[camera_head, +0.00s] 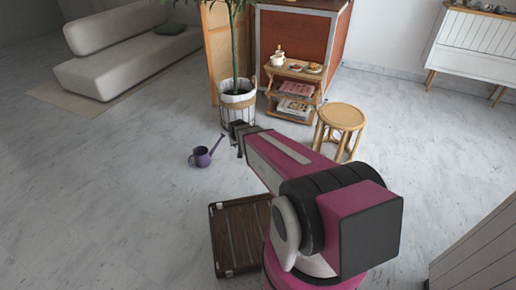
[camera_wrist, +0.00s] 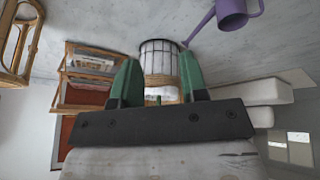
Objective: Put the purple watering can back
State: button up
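The purple watering can (camera_head: 201,158) stands on the pale floor in the head view, left of my gripper, its spout pointing up and to the right. It also shows at the top right edge of the wrist view (camera_wrist: 231,14), partly cut off. My gripper (camera_head: 239,137) is at the end of the outstretched arm, to the right of the can and apart from it. In the wrist view my gripper (camera_wrist: 160,62) has its two green fingers wide apart, with nothing held between them. The white plant basket (camera_wrist: 160,58) shows beyond the gap.
The potted plant in its white basket (camera_head: 238,104) stands just beyond my gripper. A wooden shelf cart (camera_head: 292,107) holds dishes and magazines. A round rattan stool (camera_head: 343,116) stands to the right. A dark slatted wooden platform (camera_head: 240,237) lies near my base. Open floor surrounds the can.

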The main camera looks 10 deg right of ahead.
jog(key=s+d+r+g, duration=0.2)
jog(key=s+r, duration=0.4)
jog(key=s, duration=0.4)
jog(key=s+d+r+g, duration=0.3)
jog(key=s+r, duration=0.4)
jog(key=s, duration=0.3)
jog(key=shift+d+r+m+y, duration=0.3)
jog(key=shift+d+m+y, duration=0.05)
jog(key=shift+m+y, duration=0.05)
